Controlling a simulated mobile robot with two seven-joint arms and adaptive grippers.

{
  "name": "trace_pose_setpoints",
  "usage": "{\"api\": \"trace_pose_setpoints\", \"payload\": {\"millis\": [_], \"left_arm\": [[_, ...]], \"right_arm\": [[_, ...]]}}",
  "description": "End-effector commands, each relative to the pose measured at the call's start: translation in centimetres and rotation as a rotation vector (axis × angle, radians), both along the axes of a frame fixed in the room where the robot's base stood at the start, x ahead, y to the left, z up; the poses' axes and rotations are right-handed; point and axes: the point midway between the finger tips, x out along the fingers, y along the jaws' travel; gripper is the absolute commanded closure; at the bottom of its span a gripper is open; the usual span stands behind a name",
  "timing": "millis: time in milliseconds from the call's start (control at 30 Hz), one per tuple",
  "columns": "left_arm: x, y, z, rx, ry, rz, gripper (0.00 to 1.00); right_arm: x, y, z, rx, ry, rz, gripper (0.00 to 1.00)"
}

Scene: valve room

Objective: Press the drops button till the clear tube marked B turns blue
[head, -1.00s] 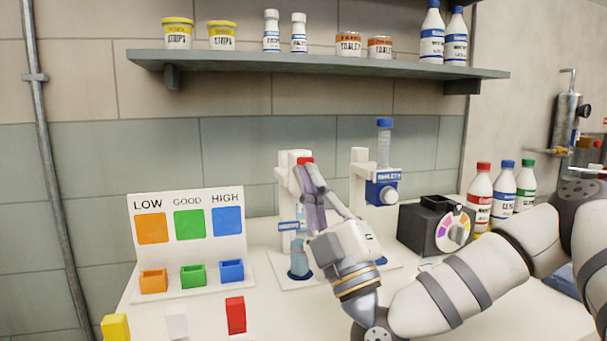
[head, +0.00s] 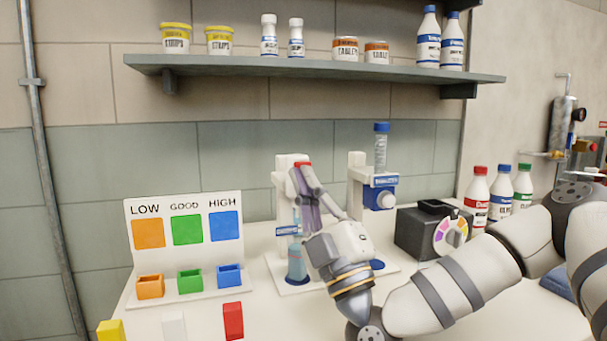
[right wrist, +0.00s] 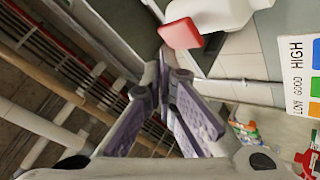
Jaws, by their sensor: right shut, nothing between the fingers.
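A white stand (head: 282,185) carries a red button (head: 302,163) on top; the button also shows in the right wrist view (right wrist: 181,33). A clear tube (head: 296,262) with a bluish look stands low on it, partly behind my right gripper. No letter B is readable on it. My right gripper (head: 294,169) is shut and empty, its fingertips at the button's front left. In the right wrist view the closed fingertips (right wrist: 172,76) are just below the button; I cannot tell whether they touch it. My left gripper is not in view.
A second white stand (head: 356,185) holds a blue-capped clear tube (head: 380,150) and a blue knob box. A dark box with a colour dial (head: 450,235) and several bottles are at the right. A LOW/GOOD/HIGH colour board (head: 187,255) is at the left.

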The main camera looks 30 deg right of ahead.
Motion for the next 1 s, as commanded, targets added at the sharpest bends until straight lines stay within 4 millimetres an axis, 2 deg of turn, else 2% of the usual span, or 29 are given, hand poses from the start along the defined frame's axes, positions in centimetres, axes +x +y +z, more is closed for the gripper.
{"api": "trace_pose_setpoints", "payload": {"millis": [533,1000], "left_arm": [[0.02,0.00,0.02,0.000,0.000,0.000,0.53],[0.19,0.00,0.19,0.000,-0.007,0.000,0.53]], "right_arm": [[0.03,-0.01,0.01,0.000,0.000,0.000,1.00],[0.83,-0.21,-0.02,0.000,0.000,0.000,1.00]]}}
